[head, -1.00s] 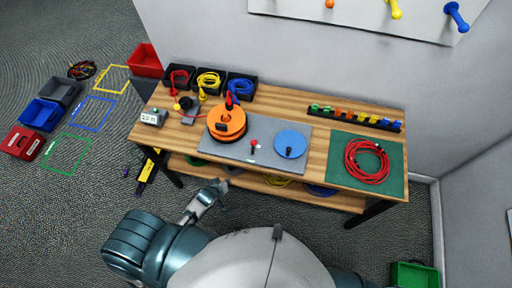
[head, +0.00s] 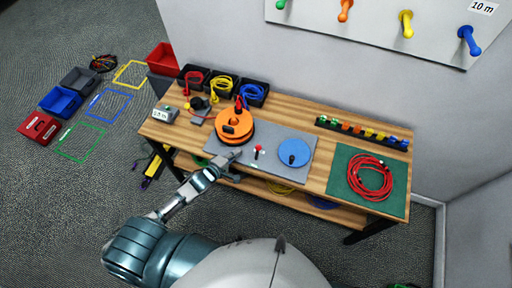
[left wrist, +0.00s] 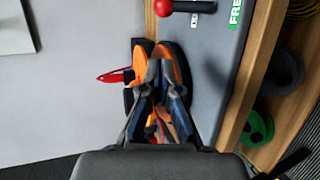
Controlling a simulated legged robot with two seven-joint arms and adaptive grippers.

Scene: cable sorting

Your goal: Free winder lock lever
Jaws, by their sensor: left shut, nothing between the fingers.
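The lock lever (head: 259,149), a small red-topped lever, stands on the grey plate (head: 270,133) between the orange winder drum (head: 235,123) and the blue disc (head: 293,152). Its red knob (left wrist: 163,7) shows at the top of the left wrist view, beside a green FREE label (left wrist: 236,12). My left gripper (head: 229,157) is at the plate's front edge, just in front of the orange drum and left of the lever, apart from the lever. In the left wrist view its fingers (left wrist: 155,68) are shut and empty. They partly hide the orange parts behind them.
A red cable coil (head: 371,177) lies on the green mat (head: 340,178) at the right. Black bins with red, yellow and blue cables (head: 222,87) stand at the back left. A row of coloured connectors (head: 362,131) runs along the back right.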

